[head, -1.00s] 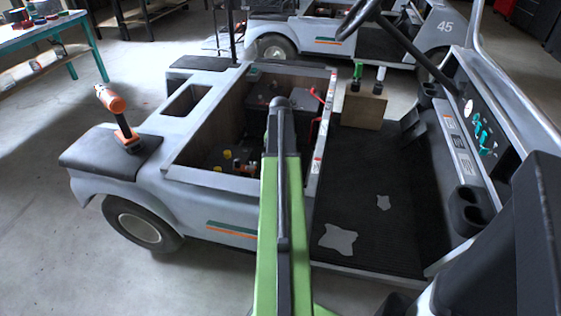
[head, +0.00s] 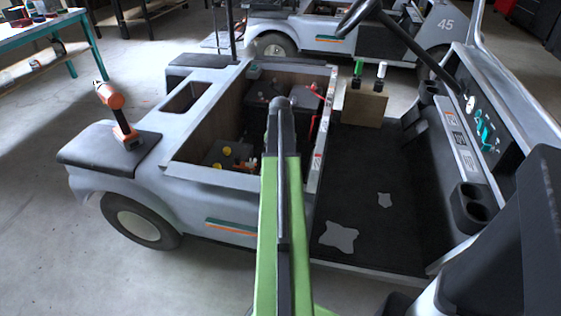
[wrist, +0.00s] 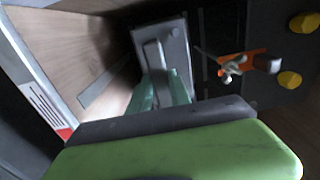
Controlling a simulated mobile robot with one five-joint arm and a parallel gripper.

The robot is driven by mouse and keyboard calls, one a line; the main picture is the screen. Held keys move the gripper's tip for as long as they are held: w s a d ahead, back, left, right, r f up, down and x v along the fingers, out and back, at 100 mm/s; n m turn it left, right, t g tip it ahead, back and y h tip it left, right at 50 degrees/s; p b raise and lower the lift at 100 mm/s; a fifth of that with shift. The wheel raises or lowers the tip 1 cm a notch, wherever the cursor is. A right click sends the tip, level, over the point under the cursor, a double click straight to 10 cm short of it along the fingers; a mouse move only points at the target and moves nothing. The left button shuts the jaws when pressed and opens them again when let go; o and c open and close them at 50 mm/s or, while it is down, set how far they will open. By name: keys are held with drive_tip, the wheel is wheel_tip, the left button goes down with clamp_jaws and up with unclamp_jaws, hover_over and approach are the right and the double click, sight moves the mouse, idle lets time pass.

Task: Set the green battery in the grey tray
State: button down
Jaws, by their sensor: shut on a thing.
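My gripper (wrist: 164,86) reaches down into the cart's open bay. In the wrist view its two pale teal fingers close on a light grey bar, which looks like the handle of a grey-topped box (wrist: 178,48) with round posts. I take this box for the battery; its green side does not show clearly. The large green and dark slab at the bottom of the wrist view looks like my gripper body and hides part of the grip. In the head view my arm hides the gripper. I cannot pick out the grey tray for sure.
The bay has wood-lined walls (wrist: 70,40) and a pale front rim (head: 215,177). A dark unit with yellow caps (wrist: 303,22) and an orange part (wrist: 237,64) lie close beside the grip. An orange drill (head: 112,98) stands on the cart's left pad.

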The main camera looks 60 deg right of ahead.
drive_tip(key=shift+f+b, duration=1.5)
drive_tip(key=shift+b, duration=0.05)
idle(0.6)
drive_tip(key=c, duration=1.1)
unclamp_jaws()
drive_tip(key=shift+o, duration=0.5)
wheel_tip(320, 180, up, 8)
drive_tip(key=p, duration=0.8)
